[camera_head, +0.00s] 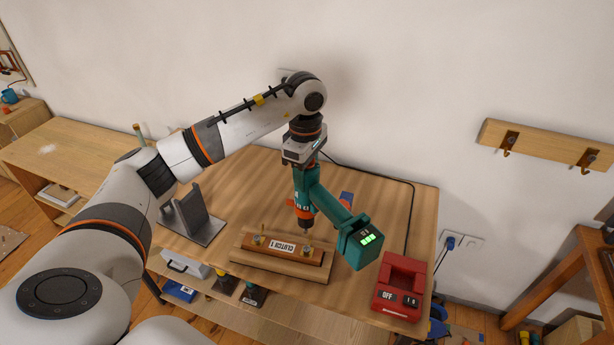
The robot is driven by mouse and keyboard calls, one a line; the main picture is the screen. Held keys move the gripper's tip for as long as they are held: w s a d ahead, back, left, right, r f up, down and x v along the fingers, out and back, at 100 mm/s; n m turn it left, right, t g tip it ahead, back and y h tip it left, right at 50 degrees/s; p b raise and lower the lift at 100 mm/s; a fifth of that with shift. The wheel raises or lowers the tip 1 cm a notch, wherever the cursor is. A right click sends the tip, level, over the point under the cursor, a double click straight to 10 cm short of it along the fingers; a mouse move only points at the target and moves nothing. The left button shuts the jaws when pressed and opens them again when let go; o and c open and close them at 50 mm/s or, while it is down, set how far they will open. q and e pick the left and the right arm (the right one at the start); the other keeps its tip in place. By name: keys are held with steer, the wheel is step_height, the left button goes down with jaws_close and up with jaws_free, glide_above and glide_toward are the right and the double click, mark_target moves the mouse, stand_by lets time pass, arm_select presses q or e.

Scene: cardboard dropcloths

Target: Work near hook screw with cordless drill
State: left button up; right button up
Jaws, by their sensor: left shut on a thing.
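My left gripper (304,160) is shut on the cordless drill (332,207). The drill is teal with an orange collar, and its battery end (361,243) with green lights faces the front right. The drill's dark chuck points down, just above the back edge of a wooden block (283,248) labelled "CLUTCH 1". A small brass screw piece (257,239) stands at the block's left end and another (308,251) at its right end, near the chuck. I cannot tell whether the chuck touches anything. My right gripper is out of view.
The block lies on a wooden board (243,255) on the workbench (345,290). A grey stand (196,215) is at left, and a red box (402,285) marked "OFF" at right. A wooden rail (545,145) with hooks is on the wall. A black cable (408,215) runs behind the drill.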

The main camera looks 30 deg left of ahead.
mark_target(306, 194)
arm_select(q)
steer(key=shift+r, duration=0.1)
steer(key=shift+a, duration=0.1)
steer(key=shift+f+b, duration=0.65)
steer(key=shift+b, duration=0.2)
step_height(306, 194, down, 4)
steer(key=b, duration=0.3)
steer(key=shift+f, duration=0.1)
steer(key=shift+f+b, duration=0.45)
steer(key=shift+b, duration=0.1)
steer(key=shift+f+b, duration=0.25)
steer(key=shift+b, duration=0.05)
stand_by(0.7)
